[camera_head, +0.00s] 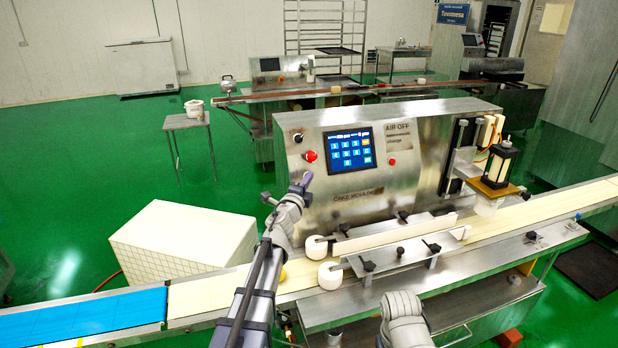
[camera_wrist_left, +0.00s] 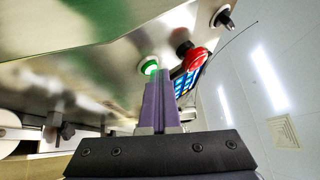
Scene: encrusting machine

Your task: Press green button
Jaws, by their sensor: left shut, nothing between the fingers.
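The green button (camera_wrist_left: 149,66) glows on the steel front panel in the left wrist view, in a pale ring. In the head view I cannot make it out; my left gripper is in front of that part of the panel. My left gripper (camera_head: 306,179) is shut and empty, its purple fingers pointing at the panel just below the red button. In the left wrist view its fingertips (camera_wrist_left: 160,74) are right at the green button's edge; I cannot tell if they touch it. My right gripper is out of view.
A red button (camera_head: 310,156) and a black knob (camera_head: 297,137) sit above the fingertips, left of the blue touch screen (camera_head: 352,149). A smaller red button (camera_head: 392,161) is right of the screen. The conveyor (camera_head: 215,296) runs below, with white rollers (camera_head: 330,275).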

